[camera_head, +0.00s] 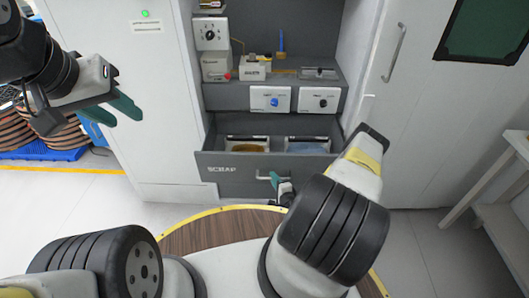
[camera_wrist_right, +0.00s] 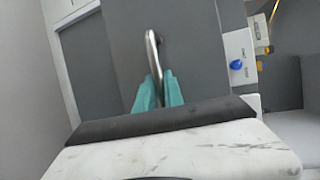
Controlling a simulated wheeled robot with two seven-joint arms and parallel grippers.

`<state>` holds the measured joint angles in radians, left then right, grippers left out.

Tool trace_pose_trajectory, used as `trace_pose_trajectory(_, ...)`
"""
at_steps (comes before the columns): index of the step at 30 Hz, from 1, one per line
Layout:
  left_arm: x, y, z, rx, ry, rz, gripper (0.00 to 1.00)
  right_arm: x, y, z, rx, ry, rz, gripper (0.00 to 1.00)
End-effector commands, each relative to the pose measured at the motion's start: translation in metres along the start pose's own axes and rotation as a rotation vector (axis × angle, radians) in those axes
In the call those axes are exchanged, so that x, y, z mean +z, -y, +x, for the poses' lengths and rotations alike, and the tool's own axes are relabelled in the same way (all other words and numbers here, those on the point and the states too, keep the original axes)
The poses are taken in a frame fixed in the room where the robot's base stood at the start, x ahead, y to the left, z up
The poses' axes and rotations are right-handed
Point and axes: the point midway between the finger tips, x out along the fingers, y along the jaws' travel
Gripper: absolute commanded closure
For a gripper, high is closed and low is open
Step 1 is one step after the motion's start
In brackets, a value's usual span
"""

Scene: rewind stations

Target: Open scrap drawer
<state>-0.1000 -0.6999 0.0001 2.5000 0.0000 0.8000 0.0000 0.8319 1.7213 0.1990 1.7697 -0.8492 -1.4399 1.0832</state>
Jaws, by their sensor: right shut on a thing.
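The grey scrap drawer (camera_head: 225,170), labelled SCRAP, is pulled out from the cabinet, and two bins show inside it, one with brown-yellow content and one with bluish content. Its metal bar handle (camera_wrist_right: 152,60) is on the front face. My right gripper (camera_wrist_right: 158,90) has its teal fingers shut on the handle. In the head view the right arm hides part of the handle and the drawer's right end. My left gripper (camera_head: 125,108) is in the air at the left, in front of the white cabinet panel, away from the drawer; its teal fingers show a gap between them.
Above the drawer are two control boxes with knobs (camera_head: 270,99) and a shelf with small instruments (camera_head: 255,68). A white door with a handle (camera_head: 394,52) stands at the right. A white table (camera_head: 480,205) is at the far right. Coiled brown material (camera_head: 20,130) is at the left.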

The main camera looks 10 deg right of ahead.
Motion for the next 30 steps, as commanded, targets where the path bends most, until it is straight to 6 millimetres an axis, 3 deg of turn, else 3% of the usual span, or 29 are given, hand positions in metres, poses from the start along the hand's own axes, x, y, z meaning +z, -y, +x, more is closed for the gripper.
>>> trace_pose_trajectory(14, 0.0, 0.0, 0.0, 0.0, 0.0, 0.0, 0.64, 0.0019, -0.0017, -0.0061, 0.001, -0.001, 0.0, 1.0)
trace_pose_trajectory(15, 0.0, 0.0, 0.0, 0.0, 0.0, 0.0, 0.64, 0.0018, -0.0017, -0.0061, 0.001, -0.001, 0.0, 0.85)
trace_pose_trajectory(18, 0.0, 0.0, 0.0, 0.0, 0.0, 0.0, 0.64, 0.0019, -0.0016, -0.006, 0.001, 0.0, 0.0, 0.66)
trace_pose_trajectory(30, 0.0, 0.0, 0.0, 0.0, 0.0, 0.0, 0.64, 0.0016, -0.0018, -0.0117, 0.002, -0.001, 0.0, 0.66)
